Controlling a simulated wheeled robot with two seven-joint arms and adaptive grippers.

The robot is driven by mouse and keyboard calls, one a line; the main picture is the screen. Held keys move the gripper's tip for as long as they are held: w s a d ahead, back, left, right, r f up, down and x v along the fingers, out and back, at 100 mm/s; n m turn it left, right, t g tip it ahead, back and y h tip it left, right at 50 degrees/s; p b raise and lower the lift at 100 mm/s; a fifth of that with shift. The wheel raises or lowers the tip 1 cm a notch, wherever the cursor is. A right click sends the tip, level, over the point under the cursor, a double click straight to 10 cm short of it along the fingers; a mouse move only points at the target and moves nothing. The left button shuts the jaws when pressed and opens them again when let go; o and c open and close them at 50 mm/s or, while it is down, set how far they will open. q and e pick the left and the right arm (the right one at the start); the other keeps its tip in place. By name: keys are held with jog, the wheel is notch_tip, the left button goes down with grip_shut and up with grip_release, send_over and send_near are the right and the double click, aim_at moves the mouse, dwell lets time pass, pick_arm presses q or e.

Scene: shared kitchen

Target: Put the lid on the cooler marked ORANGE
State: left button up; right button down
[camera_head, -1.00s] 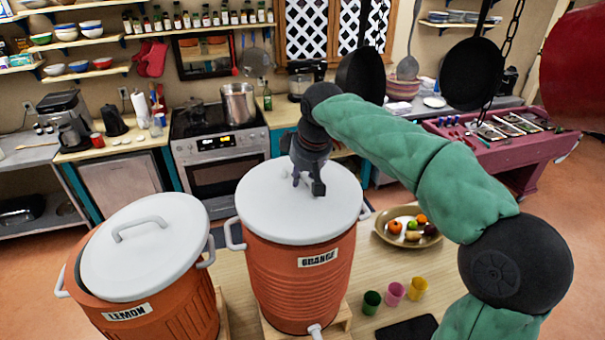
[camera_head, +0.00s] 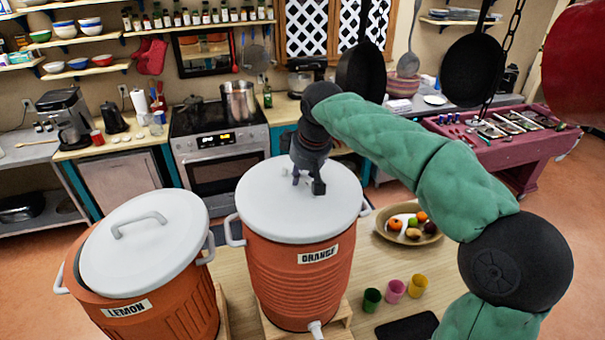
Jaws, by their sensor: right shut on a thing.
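The orange cooler marked ORANGE (camera_head: 297,283) stands upright on a wooden stand on the table. Its white lid (camera_head: 270,208) sits over the top of the cooler and looks level; I cannot tell whether it is fully seated. My right gripper (camera_head: 309,187) reaches down from above and is shut on the lid's handle, which is mostly hidden behind the fingers. A second orange cooler marked LEMON (camera_head: 165,312) stands to the left, with its own white lid (camera_head: 125,255) tilted on top and a dark gap at its left edge. My left gripper is not in view.
A bowl of fruit (camera_head: 382,228) and green, pink and yellow cups (camera_head: 395,291) stand right of the ORANGE cooler on the table. A dark flat object (camera_head: 408,328) lies at the front. Dark pans (camera_head: 470,72) hang at the upper right, near my right arm.

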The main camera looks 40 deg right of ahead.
jog(key=shift+f+b, duration=0.5)
jog(key=shift+f, duration=0.2)
dwell(0.4)
jog(key=c, duration=1)
grip_release()
jog(key=v, duration=1.2)
